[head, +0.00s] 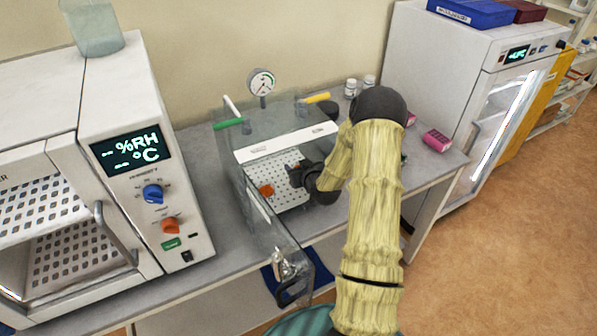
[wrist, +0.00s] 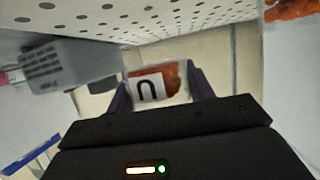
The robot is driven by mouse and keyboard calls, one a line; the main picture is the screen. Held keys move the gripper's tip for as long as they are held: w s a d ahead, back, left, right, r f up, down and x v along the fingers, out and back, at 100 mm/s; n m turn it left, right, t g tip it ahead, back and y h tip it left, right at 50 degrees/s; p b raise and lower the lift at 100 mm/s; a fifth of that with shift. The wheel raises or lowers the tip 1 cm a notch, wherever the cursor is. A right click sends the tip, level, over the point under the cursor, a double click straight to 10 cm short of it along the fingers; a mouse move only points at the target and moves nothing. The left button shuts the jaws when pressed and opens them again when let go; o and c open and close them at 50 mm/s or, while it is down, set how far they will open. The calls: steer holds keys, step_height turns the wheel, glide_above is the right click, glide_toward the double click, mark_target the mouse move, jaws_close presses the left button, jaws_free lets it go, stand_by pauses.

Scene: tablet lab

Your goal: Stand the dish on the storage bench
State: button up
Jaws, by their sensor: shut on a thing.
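My gripper (head: 297,176) is inside the clear cabinet (head: 240,180), whose front door (head: 275,235) stands open. In the wrist view my gripper (wrist: 160,88) is shut on a small clear dish (wrist: 172,82). The dish holds orange-brown material and has a white label with a dark U-like mark. In the head view the held dish is mostly hidden by the gripper. A second orange item (head: 266,190) sits on the perforated white shelf (head: 290,202); an orange patch (wrist: 290,9) also shows in the wrist view. I cannot tell which surface is the storage bench.
The cabinet stands on a grey table (head: 215,205). An oven-like unit (head: 150,170) is close on the left. A white glass-door unit (head: 445,60) stands at the right. Small bottles (head: 350,88) and a pink box (head: 437,140) are on the table. The floor (head: 500,250) at right is clear.

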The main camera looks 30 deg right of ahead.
steer(key=shift+f, duration=0.1)
step_height(320, 180, down, 3)
steer(key=shift+r+p, duration=0.2)
steer(key=shift+p, duration=0.45)
steer(key=shift+w+f+p, duration=0.15)
steer(key=shift+f+p, duration=0.3)
steer(key=shift+f+b, duration=0.3)
steer(key=shift+b, duration=0.05)
steer(key=o, duration=1)
steer(key=shift+r+p, duration=0.15)
steer(key=shift+p, duration=0.25)
